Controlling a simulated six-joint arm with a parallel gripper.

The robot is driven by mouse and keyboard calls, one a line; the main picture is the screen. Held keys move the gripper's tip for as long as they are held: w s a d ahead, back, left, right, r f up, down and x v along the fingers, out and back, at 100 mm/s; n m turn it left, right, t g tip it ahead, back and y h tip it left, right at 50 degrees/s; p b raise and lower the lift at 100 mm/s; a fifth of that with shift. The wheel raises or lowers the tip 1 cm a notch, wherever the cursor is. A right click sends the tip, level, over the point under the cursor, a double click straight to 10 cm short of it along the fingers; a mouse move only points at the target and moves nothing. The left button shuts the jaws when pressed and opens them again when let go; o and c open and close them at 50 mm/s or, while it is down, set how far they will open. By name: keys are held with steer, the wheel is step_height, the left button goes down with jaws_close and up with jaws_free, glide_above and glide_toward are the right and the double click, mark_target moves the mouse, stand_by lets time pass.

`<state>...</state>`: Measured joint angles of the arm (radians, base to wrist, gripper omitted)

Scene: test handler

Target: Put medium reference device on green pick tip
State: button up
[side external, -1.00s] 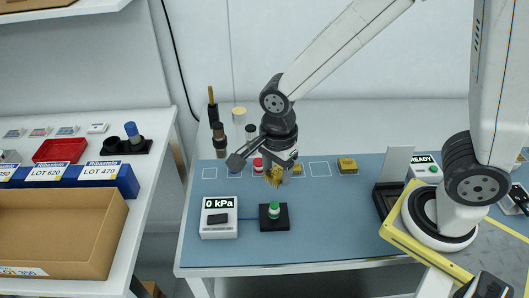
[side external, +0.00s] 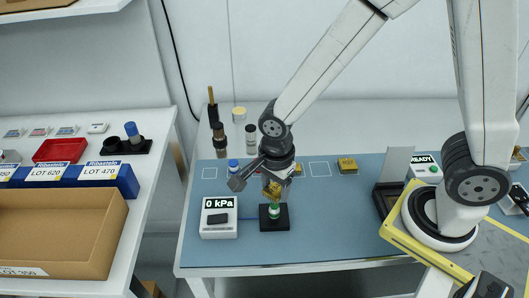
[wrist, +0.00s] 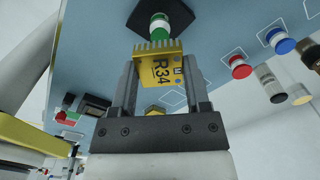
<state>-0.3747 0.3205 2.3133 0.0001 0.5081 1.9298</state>
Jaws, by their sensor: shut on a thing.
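The green pick tip (side external: 273,211) stands upright on a black base (side external: 283,222) on the blue mat. In the side view the device (side external: 272,194) is just above the green tip; I cannot tell if they touch. In the wrist view the green tip (wrist: 159,24) lies just beyond the device's pinned edge, in line with it.
A gauge reading 0 kPa (side external: 219,218) stands left of the black base. A blue tip (side external: 233,166) and a red tip (wrist: 239,66) are behind. Another yellow device (side external: 347,165) lies at the mat's back. The mat's front right is clear.

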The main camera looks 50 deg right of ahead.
mark_target(275, 189)
steer(key=shift+f, duration=1.8)
steer(key=shift+f, duration=0.1)
steer(key=o, duration=1.3)
steer(key=shift+c, duration=0.2)
steer(key=shift+r, duration=6.15)
steer(key=shift+d, duration=0.1)
